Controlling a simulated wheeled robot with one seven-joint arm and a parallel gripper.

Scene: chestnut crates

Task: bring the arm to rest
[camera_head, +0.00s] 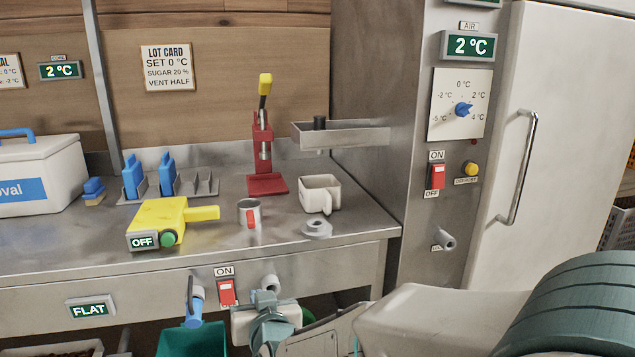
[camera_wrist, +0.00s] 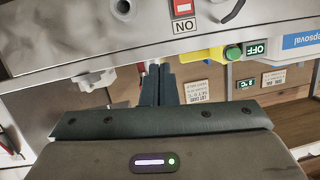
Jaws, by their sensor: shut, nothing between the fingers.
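My gripper (camera_wrist: 158,70) shows in the wrist view with its two dark fingers together and nothing between them. The wrist view is upside down, with the counter's front edge and a red rocker switch (camera_wrist: 182,8) beyond the fingertips. In the head view my arm comes in from the lower right, in front of the counter (camera_head: 345,232). The fingers cannot be made out clearly there.
A tall cabinet with a door handle (camera_head: 520,165) stands right.

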